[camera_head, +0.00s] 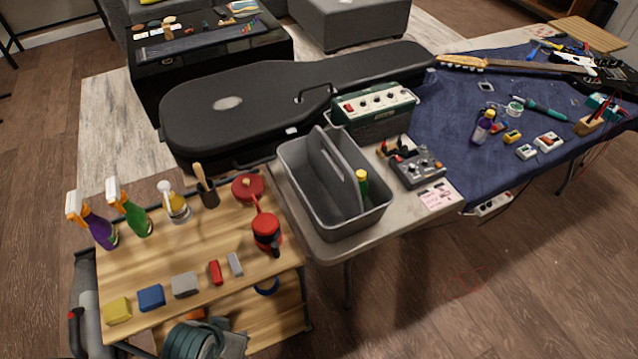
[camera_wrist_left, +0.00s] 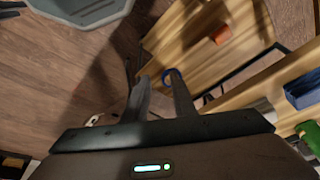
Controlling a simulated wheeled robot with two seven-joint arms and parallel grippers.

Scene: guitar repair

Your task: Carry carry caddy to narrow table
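The grey carry caddy (camera_head: 352,218) stands upright in the head view, at the near left corner of a pale narrow-looking table (camera_head: 408,214). A raised handle divider runs down its middle, and a green bottle with a yellow cap (camera_head: 361,182) is inside. My left gripper (camera_wrist_left: 160,88) shows in the left wrist view with its two fingers apart and nothing visible between them. It points toward the wooden cart's shelves, apart from the caddy. I cannot make out either gripper in the head view.
A wooden cart (camera_head: 128,265) with spray bottles, coloured blocks and a red canister (camera_head: 267,232) stands left of the caddy. A guitar case (camera_head: 260,110) and green amplifier (camera_head: 372,118) lie behind it, pedals (camera_head: 418,168) to its right. Floor (camera_head: 480,285) at front right is clear.

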